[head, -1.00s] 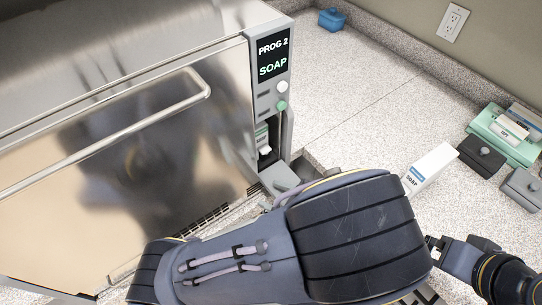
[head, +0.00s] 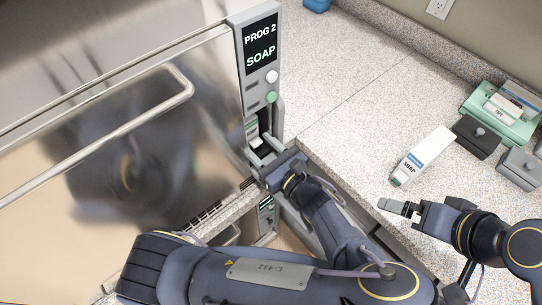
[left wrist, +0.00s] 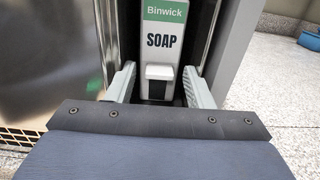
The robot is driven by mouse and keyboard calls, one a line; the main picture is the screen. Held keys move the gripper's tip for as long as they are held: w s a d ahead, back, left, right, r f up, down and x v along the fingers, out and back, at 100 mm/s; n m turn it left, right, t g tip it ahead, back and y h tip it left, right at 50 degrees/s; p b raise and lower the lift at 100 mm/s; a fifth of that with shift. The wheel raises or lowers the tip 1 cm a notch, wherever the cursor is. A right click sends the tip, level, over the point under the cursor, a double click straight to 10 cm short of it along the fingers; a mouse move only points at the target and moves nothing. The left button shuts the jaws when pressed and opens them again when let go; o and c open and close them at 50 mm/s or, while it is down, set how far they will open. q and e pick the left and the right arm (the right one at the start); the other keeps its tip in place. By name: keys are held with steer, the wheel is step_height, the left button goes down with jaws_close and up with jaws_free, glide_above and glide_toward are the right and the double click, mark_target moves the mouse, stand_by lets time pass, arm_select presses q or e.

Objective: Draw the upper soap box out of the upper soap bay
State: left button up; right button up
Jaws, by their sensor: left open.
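The upper soap box (head: 252,128) stands upright in the upper soap bay (head: 266,120), a slot under the PROG 2 SOAP display. In the left wrist view the box (left wrist: 162,28) is white with a green Binwick band, the word SOAP and a small protruding tab (left wrist: 159,72) low on its front. My left gripper (head: 265,150) is open at the bay mouth. In the left wrist view its fingers (left wrist: 159,78) point at the box, one to each side of the tab, with gaps visible. My right gripper (head: 397,207) is over the counter at right; its jaw gap is unclear.
A white soap carton (head: 423,155) lies on the speckled counter (head: 345,115). Dark and grey knobbed blocks (head: 478,137) and a green tray (head: 520,125) are at right. The steel door handle (head: 100,130) juts out left of the bay. A lower panel (head: 266,212) shows below.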

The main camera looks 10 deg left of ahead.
arm_select(q)
steer(key=shift+w+a, duration=0.25)
steer(key=shift+a, duration=0.1)
